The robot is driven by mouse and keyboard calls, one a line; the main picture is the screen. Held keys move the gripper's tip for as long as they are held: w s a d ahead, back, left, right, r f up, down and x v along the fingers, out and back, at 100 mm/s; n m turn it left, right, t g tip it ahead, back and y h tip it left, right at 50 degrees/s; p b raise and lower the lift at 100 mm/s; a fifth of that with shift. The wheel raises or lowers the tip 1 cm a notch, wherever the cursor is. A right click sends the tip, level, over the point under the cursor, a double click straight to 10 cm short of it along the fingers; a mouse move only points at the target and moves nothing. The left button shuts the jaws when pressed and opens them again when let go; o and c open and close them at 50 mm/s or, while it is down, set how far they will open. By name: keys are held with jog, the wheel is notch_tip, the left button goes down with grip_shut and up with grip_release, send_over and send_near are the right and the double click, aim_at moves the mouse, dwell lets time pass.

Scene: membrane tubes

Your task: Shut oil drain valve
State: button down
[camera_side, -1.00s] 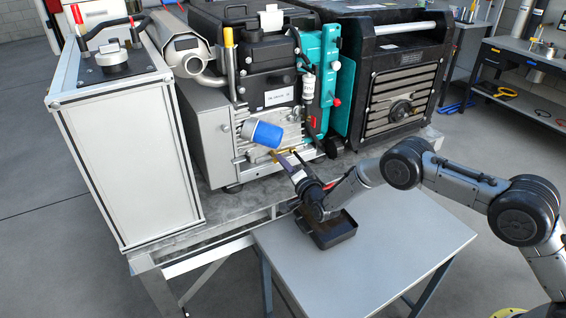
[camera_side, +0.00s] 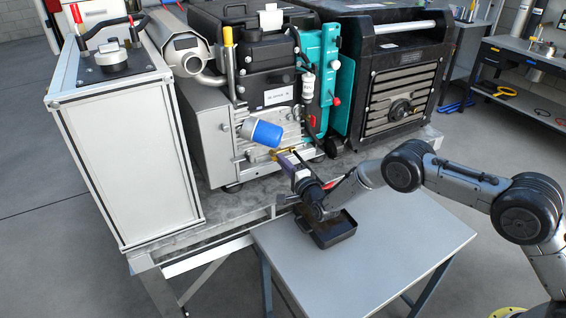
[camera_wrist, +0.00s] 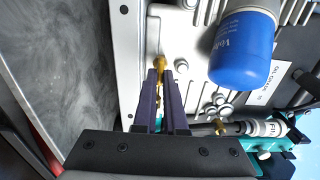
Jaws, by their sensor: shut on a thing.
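The brass oil drain valve (camera_side: 284,150) is low on the front of the grey engine block, just below the blue oil filter (camera_side: 262,132). In the wrist view the brass valve (camera_wrist: 159,64) shows at and between my fingertips, and the blue filter (camera_wrist: 241,52) is to its right. My gripper (camera_side: 284,157) reaches in from the lower right; in the wrist view its two dark fingers (camera_wrist: 160,76) are close together, shut on the brass valve's handle. The fingers hide part of the handle, so its exact angle is unclear.
A black drain pan (camera_side: 345,232) sits on the grey side table (camera_side: 400,240) below my gripper. A white panelled box (camera_side: 130,160) stands left of the engine. A teal panel (camera_side: 325,85) and hoses are close on the right. In the wrist view, a brass-ended fitting (camera_wrist: 222,128) lies near the fingers.

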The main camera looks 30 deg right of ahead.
jog(key=c, duration=1)
grip_release()
jog(key=s, duration=1.4)
jog(key=shift+w, duration=0.1)
